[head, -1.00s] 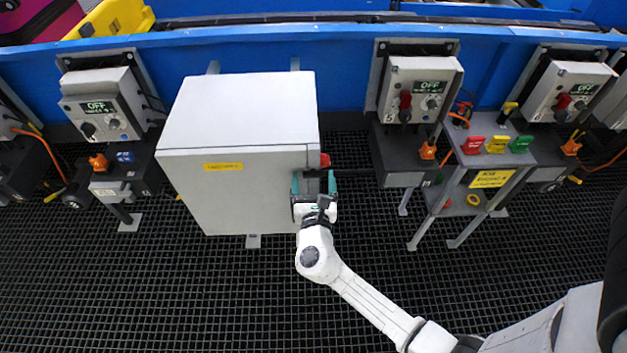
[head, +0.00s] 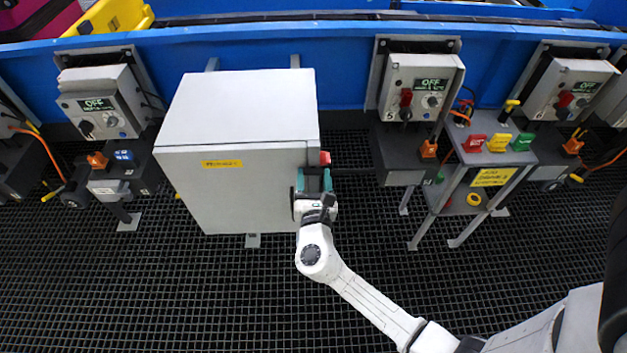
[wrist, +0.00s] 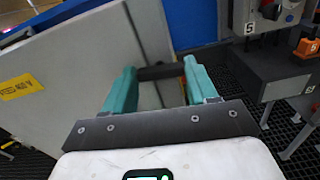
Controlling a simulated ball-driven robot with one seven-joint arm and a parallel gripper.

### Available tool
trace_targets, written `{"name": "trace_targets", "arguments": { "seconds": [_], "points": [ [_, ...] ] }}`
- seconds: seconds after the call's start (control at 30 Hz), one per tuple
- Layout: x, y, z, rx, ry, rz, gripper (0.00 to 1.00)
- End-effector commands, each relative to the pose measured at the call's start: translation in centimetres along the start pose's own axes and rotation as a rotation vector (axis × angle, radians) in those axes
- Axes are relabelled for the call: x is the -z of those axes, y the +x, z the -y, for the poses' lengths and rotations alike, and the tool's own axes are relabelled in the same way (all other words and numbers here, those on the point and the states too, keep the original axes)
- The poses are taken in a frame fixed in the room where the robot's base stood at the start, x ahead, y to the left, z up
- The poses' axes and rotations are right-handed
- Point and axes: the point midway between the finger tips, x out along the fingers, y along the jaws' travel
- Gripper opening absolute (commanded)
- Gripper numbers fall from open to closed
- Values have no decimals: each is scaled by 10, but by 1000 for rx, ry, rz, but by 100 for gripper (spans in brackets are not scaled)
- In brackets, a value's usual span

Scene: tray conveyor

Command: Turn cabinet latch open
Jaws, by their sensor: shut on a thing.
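The grey cabinet (head: 240,190) with a yellow label (head: 222,164) stands left of my gripper, and its door appears closed. A red piece (head: 325,158) sits at its right front edge, just above my gripper. My gripper (head: 314,180) is at that edge, its teal fingers shut on the dark latch. In the wrist view my gripper (wrist: 160,70) has its fingers on either side of the black latch bar (wrist: 160,72), in front of the pale cabinet face (wrist: 80,65). The fingers hide part of the latch in the head view.
Control boxes with OFF displays (head: 422,85) line the blue conveyor frame (head: 350,55) behind. A small stand (head: 490,155) with red, yellow and green tags is to the right. The dark grid floor (head: 150,290) in front is clear.

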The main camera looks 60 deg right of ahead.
Motion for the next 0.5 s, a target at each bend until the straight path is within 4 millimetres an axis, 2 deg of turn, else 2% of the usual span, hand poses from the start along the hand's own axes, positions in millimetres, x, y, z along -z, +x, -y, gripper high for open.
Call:
{"name": "trace_targets", "arguments": {
  "seconds": [0.5],
  "points": [
    [6,0,1,-2,452,2,27]
  ]
}}
